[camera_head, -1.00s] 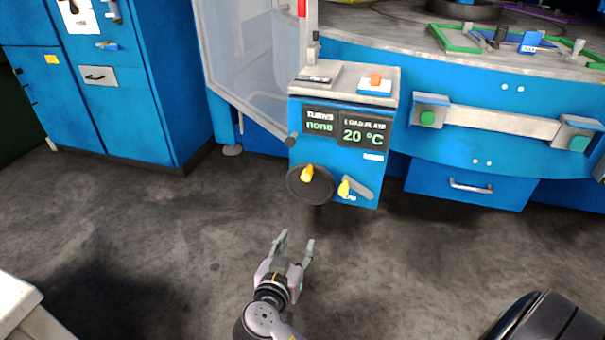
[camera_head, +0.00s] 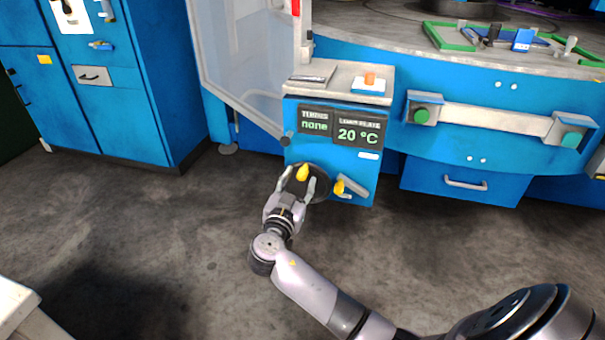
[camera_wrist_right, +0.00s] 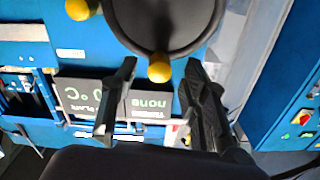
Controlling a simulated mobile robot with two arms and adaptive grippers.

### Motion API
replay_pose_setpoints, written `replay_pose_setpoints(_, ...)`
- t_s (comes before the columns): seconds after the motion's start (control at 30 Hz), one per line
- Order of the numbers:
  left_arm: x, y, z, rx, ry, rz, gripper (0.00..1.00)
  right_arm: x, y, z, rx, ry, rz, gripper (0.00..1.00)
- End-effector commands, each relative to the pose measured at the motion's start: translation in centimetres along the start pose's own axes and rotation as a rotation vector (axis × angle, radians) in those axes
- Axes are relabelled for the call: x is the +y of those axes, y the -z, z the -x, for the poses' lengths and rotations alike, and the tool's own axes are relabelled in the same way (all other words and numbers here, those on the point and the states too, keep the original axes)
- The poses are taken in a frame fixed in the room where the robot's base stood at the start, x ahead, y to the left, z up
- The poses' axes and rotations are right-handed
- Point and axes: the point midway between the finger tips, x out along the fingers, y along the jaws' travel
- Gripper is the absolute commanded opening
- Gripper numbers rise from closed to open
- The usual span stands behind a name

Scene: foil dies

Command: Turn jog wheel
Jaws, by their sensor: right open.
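The jog wheel is a dark round disc (camera_head: 319,186) with a yellow knob (camera_head: 303,173), on the front of the blue control box (camera_head: 333,164). My right gripper (camera_head: 299,176) is open in front of the wheel, its two fingers on either side of the knob in the head view. In the right wrist view the wheel (camera_wrist_right: 165,22) is at the top and its knob (camera_wrist_right: 159,68) shows between the open fingers (camera_wrist_right: 155,80). I cannot tell whether the fingers touch the knob. My left gripper is not in view.
A lever with a yellow end (camera_head: 339,187) is close to the right of the wheel. The box display (camera_head: 359,134) reads "none" and "20 °C". An orange button (camera_head: 370,79) is on the box top. A drawer (camera_head: 462,184) is at the right. The floor in front is clear.

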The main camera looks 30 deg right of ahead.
Motion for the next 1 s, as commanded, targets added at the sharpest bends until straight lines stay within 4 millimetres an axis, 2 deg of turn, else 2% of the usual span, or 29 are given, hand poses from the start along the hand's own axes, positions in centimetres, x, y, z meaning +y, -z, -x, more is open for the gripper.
replay_pose_setpoints(0.1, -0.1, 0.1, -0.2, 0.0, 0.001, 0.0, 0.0, 0.0, 0.1, -1.9, 0.002, -0.001, 0.001, 0.41)
replay_pose_setpoints(0.23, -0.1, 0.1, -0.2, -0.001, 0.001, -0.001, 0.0, 0.1, 0.0, -3.1, 0.002, -0.001, 0.001, 0.41)
replay_pose_setpoints(0.6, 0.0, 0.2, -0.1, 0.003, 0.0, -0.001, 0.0, 0.0, 0.0, -3.6, 0.0, -0.001, 0.0, 0.41)
replay_pose_setpoints(1.0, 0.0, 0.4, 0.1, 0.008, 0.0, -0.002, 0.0, 0.0, 0.0, -3.6, 0.0, -0.001, 0.0, 0.15)
